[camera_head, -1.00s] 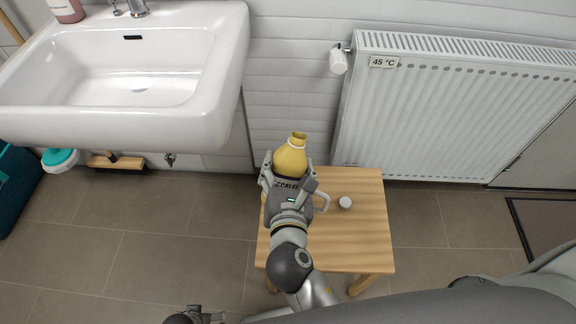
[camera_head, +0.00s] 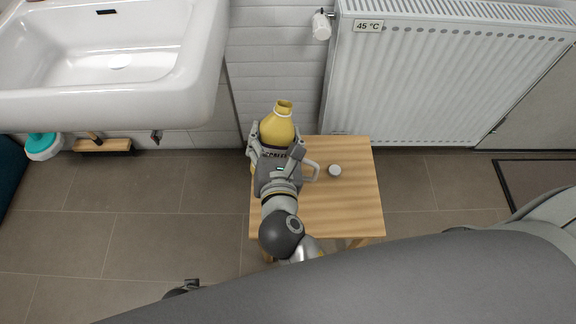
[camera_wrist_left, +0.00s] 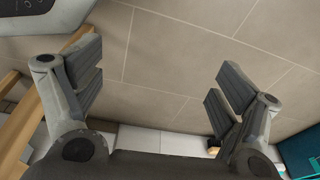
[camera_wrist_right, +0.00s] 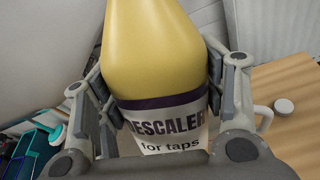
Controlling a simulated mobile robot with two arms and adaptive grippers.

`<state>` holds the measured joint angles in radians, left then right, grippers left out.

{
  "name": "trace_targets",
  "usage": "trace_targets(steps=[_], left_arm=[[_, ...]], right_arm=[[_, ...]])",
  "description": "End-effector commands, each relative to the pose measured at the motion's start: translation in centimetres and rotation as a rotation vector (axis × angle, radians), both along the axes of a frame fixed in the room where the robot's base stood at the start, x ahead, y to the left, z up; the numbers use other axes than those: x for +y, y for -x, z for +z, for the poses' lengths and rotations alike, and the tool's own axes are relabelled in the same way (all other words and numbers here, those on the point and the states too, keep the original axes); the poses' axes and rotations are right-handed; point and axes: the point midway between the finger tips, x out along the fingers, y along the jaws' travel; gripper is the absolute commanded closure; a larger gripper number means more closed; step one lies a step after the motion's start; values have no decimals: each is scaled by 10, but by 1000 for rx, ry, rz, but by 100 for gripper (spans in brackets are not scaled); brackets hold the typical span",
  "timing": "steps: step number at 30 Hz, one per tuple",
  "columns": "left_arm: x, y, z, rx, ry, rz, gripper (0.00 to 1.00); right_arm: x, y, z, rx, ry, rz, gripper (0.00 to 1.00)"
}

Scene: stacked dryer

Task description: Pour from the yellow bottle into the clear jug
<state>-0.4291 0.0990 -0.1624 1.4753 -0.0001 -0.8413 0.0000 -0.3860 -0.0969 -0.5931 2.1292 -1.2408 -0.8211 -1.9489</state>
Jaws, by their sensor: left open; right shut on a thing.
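The yellow bottle (camera_head: 277,130) stands at the stool's back left in the head view, with its open neck at the top. Its "DESCALER for taps" label (camera_wrist_right: 172,128) shows in the right wrist view. My right gripper (camera_head: 276,148) is shut around the bottle, one finger on each side. A pale handle (camera_head: 312,170), seemingly the clear jug's, sticks out right of my right gripper; the rest is hidden. The handle also shows in the right wrist view (camera_wrist_right: 264,118). My left gripper (camera_wrist_left: 158,80) is open and empty over the floor; only a bit shows in the head view.
The wooden stool (camera_head: 350,210) has a small white cap (camera_head: 335,170) on it and bare top at the right and front. A radiator (camera_head: 440,85) stands behind it. A sink (camera_head: 120,108) hangs at the left, with a brush (camera_head: 102,146) below. Open floor lies left.

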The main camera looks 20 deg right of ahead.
Motion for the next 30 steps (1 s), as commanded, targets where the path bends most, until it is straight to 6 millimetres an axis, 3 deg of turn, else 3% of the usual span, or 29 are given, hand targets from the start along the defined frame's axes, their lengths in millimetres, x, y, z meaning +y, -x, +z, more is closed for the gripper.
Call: trace_targets(steps=[30], left_arm=[[1, 9, -10, 12, -2, -3, 10]], right_arm=[[1, 0, 1, 4, -8, 1, 66]])
